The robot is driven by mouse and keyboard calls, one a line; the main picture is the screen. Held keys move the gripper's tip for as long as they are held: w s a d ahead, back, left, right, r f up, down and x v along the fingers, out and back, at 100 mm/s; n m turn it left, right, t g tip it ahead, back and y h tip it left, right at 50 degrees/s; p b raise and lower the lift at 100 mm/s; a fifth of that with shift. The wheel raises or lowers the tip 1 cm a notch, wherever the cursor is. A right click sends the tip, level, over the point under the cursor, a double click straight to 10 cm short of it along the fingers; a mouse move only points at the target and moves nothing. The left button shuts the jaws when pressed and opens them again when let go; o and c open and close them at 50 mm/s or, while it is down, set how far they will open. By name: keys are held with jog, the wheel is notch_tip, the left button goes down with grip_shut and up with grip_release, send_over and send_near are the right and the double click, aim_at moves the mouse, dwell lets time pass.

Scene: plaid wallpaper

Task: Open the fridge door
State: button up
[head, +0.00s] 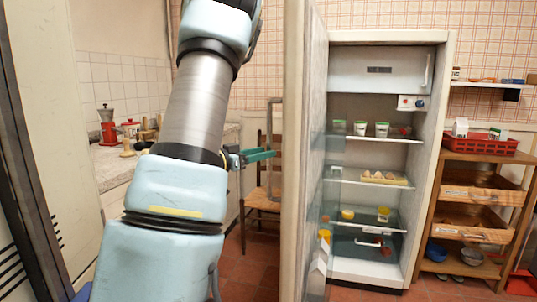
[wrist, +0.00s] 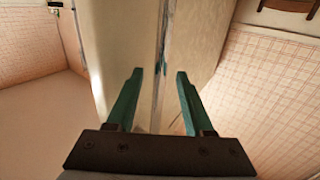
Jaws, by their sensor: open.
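The fridge (head: 389,165) stands at the right of centre in the head view, and its lit inside with shelves is in plain sight. Its door (head: 302,150) is swung wide open toward me and seen almost edge-on. A grey upright bar (head: 272,115), which looks like the handle, shows on the door's left side. My gripper (head: 272,155) is left of the door, close to its outer face. In the wrist view my gripper (wrist: 159,72) is open, with a pale panel and its edge (wrist: 157,95) seen between and beyond the fingers. I cannot tell whether they touch.
A wooden chair (head: 262,200) stands behind my gripper. A counter (head: 115,170) with a red coffee grinder (head: 107,130) is at left. A wooden shelf unit (head: 475,195) with a red basket (head: 484,143) stands right of the fridge. Tiled floor is clear in front of the shelves.

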jog(key=b+v, duration=0.1)
jog(key=v, duration=0.6)
jog(key=shift+s+a, duration=0.2)
jog(key=shift+a, duration=0.1)
jog(key=w+a+f+n+t+y+p, duration=0.2)
jog(key=w+a+n+y+p, duration=0.15)
jog(key=y, duration=0.45)
notch_tip(320, 180, down, 3)
jog(key=s+a+n+g+y+p, duration=0.2)
jog(key=s+n+g+y, duration=0.1)
jog(key=n+y, duration=0.15)
jog(key=s+d+f+g+p, duration=0.1)
jog(key=s+g, duration=0.3)
jog(key=s, duration=0.5)
jog(key=s+d+f+n+g+y+p, duration=0.1)
jog(key=s+d+g, duration=0.3)
jog(key=s, duration=0.6)
jog(key=shift+f, duration=0.35)
jog(key=shift+d+y, duration=0.1)
jog(key=shift+y, duration=0.15)
jog(key=shift+c, duration=0.2)
